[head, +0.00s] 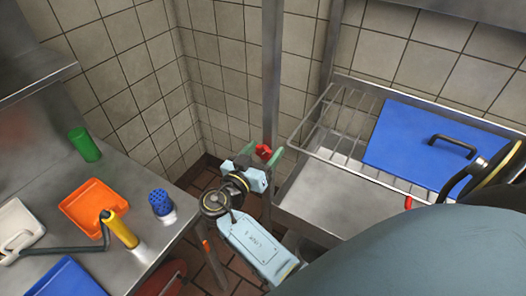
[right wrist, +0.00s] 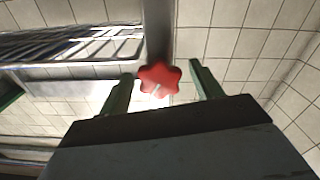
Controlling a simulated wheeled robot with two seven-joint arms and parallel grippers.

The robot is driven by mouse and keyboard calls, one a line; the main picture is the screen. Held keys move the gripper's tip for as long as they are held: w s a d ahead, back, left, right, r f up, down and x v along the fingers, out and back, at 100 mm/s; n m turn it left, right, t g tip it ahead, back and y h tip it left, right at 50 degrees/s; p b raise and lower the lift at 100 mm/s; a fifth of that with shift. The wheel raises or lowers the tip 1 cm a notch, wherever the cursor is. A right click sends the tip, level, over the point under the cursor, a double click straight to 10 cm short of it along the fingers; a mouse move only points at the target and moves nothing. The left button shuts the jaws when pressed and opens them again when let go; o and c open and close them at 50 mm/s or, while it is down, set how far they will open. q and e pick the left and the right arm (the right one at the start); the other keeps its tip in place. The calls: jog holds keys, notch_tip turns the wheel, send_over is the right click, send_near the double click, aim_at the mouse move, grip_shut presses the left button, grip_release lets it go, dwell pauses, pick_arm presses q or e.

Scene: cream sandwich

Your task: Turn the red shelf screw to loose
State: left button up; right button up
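The red shelf screw (head: 263,152) is a lobed red knob on the upright metal post in the middle of the head view. In the right wrist view the knob (right wrist: 158,79) shows between the two green fingers of my right gripper (right wrist: 161,70). The fingers are open, with a gap on each side of the knob. In the head view my right gripper (head: 265,149) is at the post, its fingers beside the screw. My left gripper is not in view.
At left, a steel counter (head: 130,185) holds an orange tray (head: 88,200), a green cylinder (head: 84,145) and a blue shaker (head: 160,201).

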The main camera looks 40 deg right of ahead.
jog(key=b+v, duration=0.3)
jog(key=v, duration=1)
jog(key=shift+a, duration=0.2)
jog(key=shift+s, duration=0.15)
